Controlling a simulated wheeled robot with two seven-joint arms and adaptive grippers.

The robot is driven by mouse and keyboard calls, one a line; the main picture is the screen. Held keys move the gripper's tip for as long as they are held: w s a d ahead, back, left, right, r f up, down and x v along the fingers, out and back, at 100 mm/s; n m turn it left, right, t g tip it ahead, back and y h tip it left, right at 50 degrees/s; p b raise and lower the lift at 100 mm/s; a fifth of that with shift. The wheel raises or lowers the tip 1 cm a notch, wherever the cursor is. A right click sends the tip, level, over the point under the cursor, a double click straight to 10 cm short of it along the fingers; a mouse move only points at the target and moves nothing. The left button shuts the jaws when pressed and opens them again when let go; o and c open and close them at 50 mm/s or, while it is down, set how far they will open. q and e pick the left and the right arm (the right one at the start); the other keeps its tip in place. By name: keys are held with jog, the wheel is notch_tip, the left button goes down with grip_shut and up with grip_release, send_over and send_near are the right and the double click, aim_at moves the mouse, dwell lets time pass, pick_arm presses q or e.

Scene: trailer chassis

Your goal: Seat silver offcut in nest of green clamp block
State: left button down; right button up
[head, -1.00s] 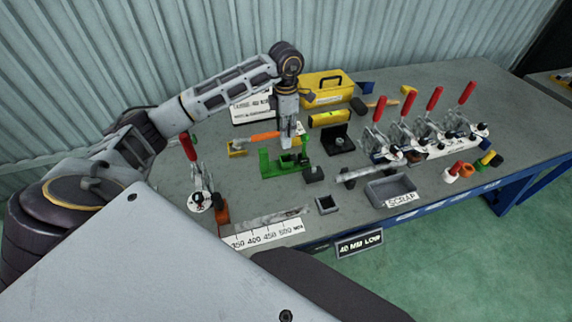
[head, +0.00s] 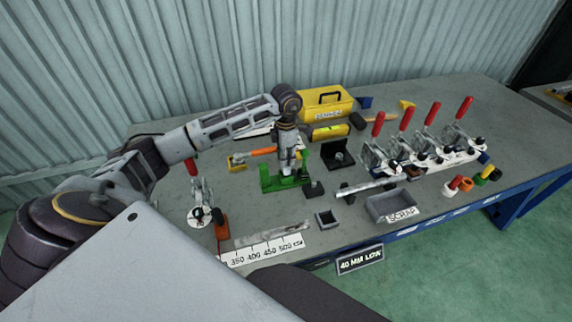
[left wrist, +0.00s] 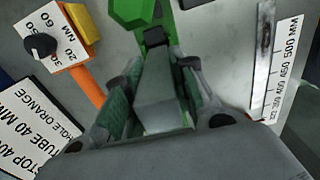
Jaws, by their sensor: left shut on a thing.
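The green clamp block (head: 271,183) stands on the bench top in the head view. Part of it shows bright green at the top of the left wrist view (left wrist: 134,12). My left gripper (head: 290,168) points down at the block, its fingers low against or inside it. In the left wrist view its fingers are shut on a grey block-like piece, the silver offcut (left wrist: 158,98). The offcut's lower end and its contact with the nest are hidden, so I cannot tell whether it is seated. My right gripper is not in view.
An orange-handled tool (head: 262,152) lies behind the block. A black angle piece (head: 337,155) and a small dark block (head: 314,189) stand to its right. A red-handled toggle clamp (head: 198,190) stands left. The scrap tray (head: 388,206) and ruler strip (head: 262,250) lie in front.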

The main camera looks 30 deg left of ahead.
pick_arm(q)
jog(key=shift+f, duration=0.2)
notch_tip(320, 180, down, 2)
jog(key=shift+f, duration=0.65)
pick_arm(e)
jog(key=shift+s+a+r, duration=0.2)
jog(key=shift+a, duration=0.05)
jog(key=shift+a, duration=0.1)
pick_arm(q)
jog(key=shift+f, duration=0.15)
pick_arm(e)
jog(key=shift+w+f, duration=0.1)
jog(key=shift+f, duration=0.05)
pick_arm(q)
jog(key=c, duration=1.2)
grip_release()
jog(key=shift+o, duration=0.2)
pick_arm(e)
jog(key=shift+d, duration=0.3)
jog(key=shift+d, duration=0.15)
